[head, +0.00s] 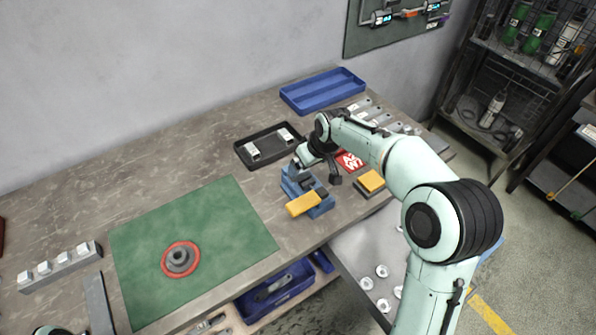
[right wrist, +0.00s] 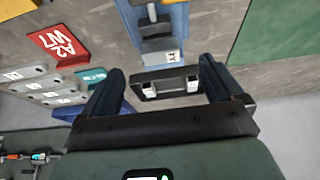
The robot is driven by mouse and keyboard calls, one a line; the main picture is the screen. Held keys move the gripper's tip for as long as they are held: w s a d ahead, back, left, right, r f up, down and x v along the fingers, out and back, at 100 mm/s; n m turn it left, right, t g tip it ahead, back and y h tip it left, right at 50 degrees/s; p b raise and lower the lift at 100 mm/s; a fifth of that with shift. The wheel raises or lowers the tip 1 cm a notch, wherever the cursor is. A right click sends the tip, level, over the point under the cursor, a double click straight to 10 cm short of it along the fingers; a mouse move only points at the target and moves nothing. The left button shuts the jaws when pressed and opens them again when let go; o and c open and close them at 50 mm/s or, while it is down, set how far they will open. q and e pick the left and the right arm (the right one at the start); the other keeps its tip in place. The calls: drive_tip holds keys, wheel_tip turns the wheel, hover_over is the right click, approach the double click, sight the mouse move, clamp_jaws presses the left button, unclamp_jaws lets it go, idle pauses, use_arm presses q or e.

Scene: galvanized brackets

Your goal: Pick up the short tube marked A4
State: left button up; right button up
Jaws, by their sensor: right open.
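A black tray (head: 243,153) at the middle back of the bench holds two short grey pieces, left (head: 253,151) and right (head: 285,135). In the right wrist view, the tray (right wrist: 171,92) shows beyond my fingers, with the two pieces (right wrist: 150,87) and (right wrist: 192,82) bearing pale labels too small to read. I cannot tell which thing is marked A4. My right gripper (head: 318,172) is over the blue vise (head: 290,187), which has a yellow part (head: 303,204). In the right wrist view, the gripper (right wrist: 160,68) is open, with nothing between its fingers. My left gripper is not visible.
A red plate reading A2 W7 (right wrist: 58,43) lies near the vise, beside a yellow-topped block (head: 370,182). A blue tray (head: 322,92) stands at the back. A green mat (head: 215,215) carries a red-ringed round part (head: 180,259). Bare bench lies left of the black tray.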

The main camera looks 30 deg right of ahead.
sight(302, 172)
drive_tip(key=x, duration=0.7)
drive_tip(key=shift+w+f, duration=0.2)
drive_tip(key=shift+w, duration=0.05)
drive_tip(key=shift+r, duration=0.1)
drive_tip(key=c, duration=1.2)
